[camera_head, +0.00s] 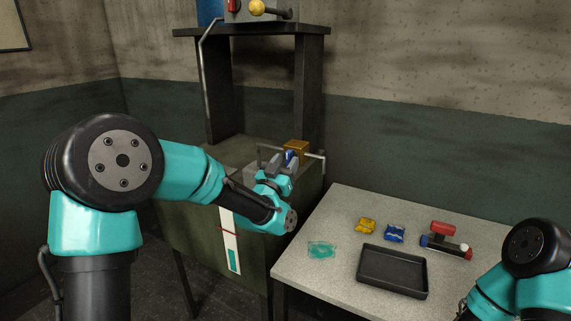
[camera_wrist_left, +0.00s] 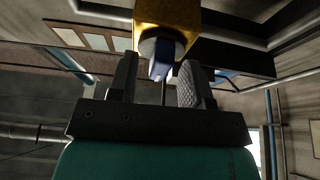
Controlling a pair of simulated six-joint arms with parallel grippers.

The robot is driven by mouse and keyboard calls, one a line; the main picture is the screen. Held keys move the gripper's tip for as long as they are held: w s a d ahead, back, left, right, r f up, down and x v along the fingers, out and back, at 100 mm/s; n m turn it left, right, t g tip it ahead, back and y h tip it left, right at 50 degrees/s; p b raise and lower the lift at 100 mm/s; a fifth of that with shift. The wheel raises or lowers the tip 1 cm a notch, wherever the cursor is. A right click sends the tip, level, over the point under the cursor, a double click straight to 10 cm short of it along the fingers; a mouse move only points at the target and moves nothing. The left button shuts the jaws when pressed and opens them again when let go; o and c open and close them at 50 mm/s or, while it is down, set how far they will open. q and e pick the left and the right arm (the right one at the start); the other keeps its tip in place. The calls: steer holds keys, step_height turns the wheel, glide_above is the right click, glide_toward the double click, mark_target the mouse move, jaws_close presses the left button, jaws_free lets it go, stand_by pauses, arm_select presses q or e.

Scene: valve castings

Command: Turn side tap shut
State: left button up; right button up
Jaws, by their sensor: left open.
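The side tap has a brass-yellow body (camera_head: 296,146) on top of the green cabinet, by a pale pipe, and a small blue handle (camera_head: 290,156). In the left wrist view the yellow body (camera_wrist_left: 165,14) is at the top, with a grey collar and the blue handle (camera_wrist_left: 160,66) below it. My left gripper (camera_head: 283,163) is open at the tap. In the left wrist view its two fingers (camera_wrist_left: 157,80) stand on either side of the blue handle, with gaps visible. My right gripper is not in view; only part of my right arm shows at the lower right.
A pale table (camera_head: 337,212) stands right of the cabinet (camera_head: 188,228). It carries a black tray (camera_head: 392,271), yellow (camera_head: 366,225), blue (camera_head: 394,233) and teal (camera_head: 321,249) pieces, and a red-topped fitting (camera_head: 443,229). A dark shelf (camera_head: 252,30) stands over the cabinet.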

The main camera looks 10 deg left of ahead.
arm_select(q)
steer(key=v, duration=1.7)
steer(key=shift+s, duration=0.2)
steer(key=shift+f, duration=0.2)
step_height(320, 180, down, 28)
steer(key=s+a+n+g+y, duration=0.2)
steer(key=g, duration=0.9)
steer(key=s+f+n+g, duration=0.2)
steer(key=s+f+g, duration=0.7)
steer(key=s+f, duration=0.7)
steer(key=shift+f+n+g, duration=0.3)
steer(key=shift+f+g, duration=0.1)
steer(key=shift+f, duration=0.25)
